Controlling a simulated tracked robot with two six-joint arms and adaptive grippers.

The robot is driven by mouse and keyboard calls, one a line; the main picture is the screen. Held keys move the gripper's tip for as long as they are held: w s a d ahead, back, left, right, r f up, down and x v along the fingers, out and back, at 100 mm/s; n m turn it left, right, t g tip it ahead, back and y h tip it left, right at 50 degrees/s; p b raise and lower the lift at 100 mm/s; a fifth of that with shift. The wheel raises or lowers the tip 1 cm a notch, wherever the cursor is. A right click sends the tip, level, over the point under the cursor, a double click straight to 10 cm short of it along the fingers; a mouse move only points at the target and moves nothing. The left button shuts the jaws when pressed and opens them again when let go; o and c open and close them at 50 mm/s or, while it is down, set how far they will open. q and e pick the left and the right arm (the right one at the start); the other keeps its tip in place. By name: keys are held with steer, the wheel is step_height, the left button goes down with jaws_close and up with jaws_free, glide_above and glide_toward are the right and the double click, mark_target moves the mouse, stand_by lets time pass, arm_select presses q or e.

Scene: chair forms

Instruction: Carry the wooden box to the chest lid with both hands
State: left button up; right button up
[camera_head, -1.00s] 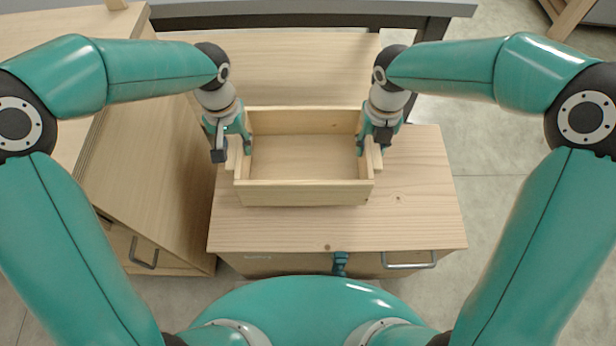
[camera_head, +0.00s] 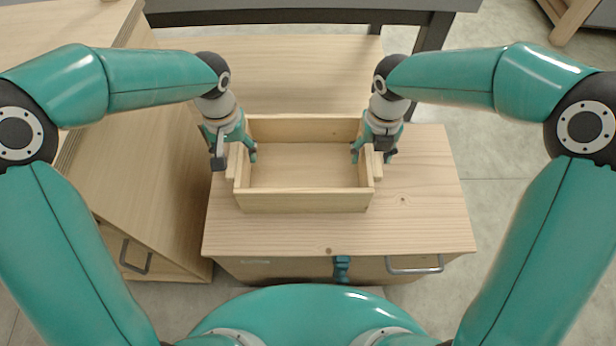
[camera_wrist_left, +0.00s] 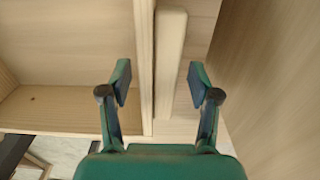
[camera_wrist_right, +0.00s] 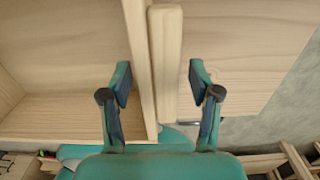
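The open wooden box (camera_head: 303,196) stands level on the pale wooden chest lid (camera_head: 420,215), towards its back, with no visible gap underneath. It is empty. My left gripper (camera_head: 233,154) is at the box's left wall, one finger inside and one outside; the left wrist view shows the open fingers apart from the wall and handle strip (camera_wrist_left: 170,65). My right gripper (camera_head: 370,154) straddles the right wall likewise; the right wrist view shows its open fingers on either side of the wall and handle strip (camera_wrist_right: 165,60), with gaps.
A wooden cabinet (camera_head: 140,150) with a metal handle stands close on the left. A wooden surface (camera_head: 300,75) lies behind the box, and a dark grey table (camera_head: 310,10) is beyond. The chest front has a metal handle (camera_head: 415,268). Bare floor is on the right.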

steer(key=shift+r, duration=0.15)
arm_select(q)
step_height(320, 180, up, 12)
arm_select(e)
step_height(320, 180, up, 12)
steer(key=shift+f, duration=0.2)
stand_by(0.6)
arm_select(q)
steer(key=shift+f, duration=0.1)
stand_by(0.3)
